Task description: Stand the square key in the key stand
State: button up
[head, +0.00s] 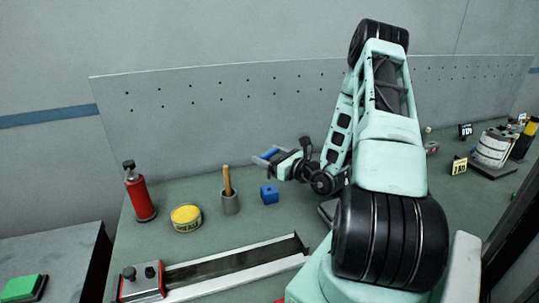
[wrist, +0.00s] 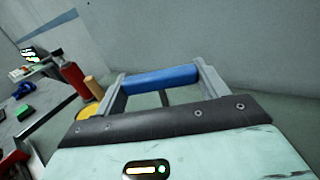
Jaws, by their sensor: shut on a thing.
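My gripper (head: 268,156) is shut on the square key, whose blue bar handle (wrist: 160,77) spans between the two fingertips in the wrist view. A short dark piece below the handle (wrist: 164,98) looks like its shank; its lower end is hidden by my gripper. In the head view the blue handle (head: 270,152) shows small at the fingertips. A small blue block with a dark hole (head: 269,194), seemingly the key stand, sits on the green bench below my gripper. The key is held above the bench, apart from the block.
A grey cup with a wooden handle (head: 230,203), a yellow tin (head: 186,217) and a red bottle (head: 139,192) stand left of the block. A metal rail (head: 235,265) lies in front. A perforated grey panel (head: 220,115) rises behind. My arm hides part of the bench at right.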

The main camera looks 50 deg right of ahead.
jog(key=shift+f+b, duration=1)
jog(key=shift+f, duration=0.65)
jog(key=shift+f+b, duration=1.8)
jog(key=shift+f, duration=0.65)
jog(key=o, duration=1.1)
jog(key=shift+r, duration=0.1)
jog(key=shift+o, duration=0.2)
jog(key=shift+s, duration=0.1)
jog(key=s+b, duration=0.3)
jog(key=s, duration=1.4)
jog(key=shift+s+a, duration=0.15)
jog(key=shift+a, duration=0.1)
